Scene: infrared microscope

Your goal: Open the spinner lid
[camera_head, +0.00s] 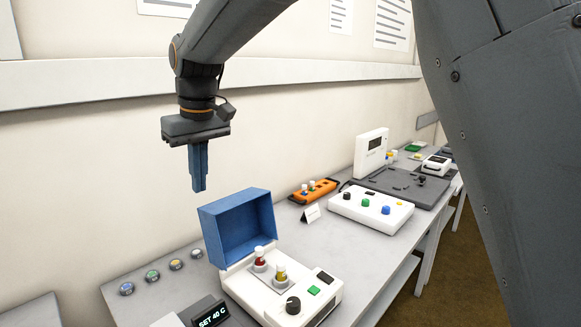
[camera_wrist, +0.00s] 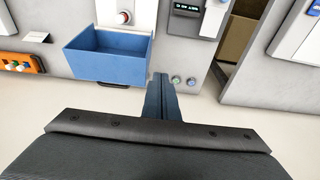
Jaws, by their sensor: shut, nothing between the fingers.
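A blue box-shaped lid (camera_head: 238,228) stands tilted up at the back of a white device (camera_head: 300,305), hollow side facing the front. A red vial (camera_head: 260,262) and a yellow vial (camera_head: 280,275) stand uncovered in the device. My gripper (camera_head: 199,187) is shut and empty, pointing down, above and to the left of the lid, apart from it. In the wrist view the lid (camera_wrist: 108,55) lies left of my closed fingers (camera_wrist: 160,80), with a dark bar along its lower edge. The red vial (camera_wrist: 124,17) shows beyond it.
A "SET 40 C" display (camera_head: 210,316) stands left of the device. Several round coloured-top jars (camera_head: 152,276) line the bench's back. An orange rack (camera_head: 313,191) and a white box with knobs (camera_head: 371,208) stand farther right. The wall is behind.

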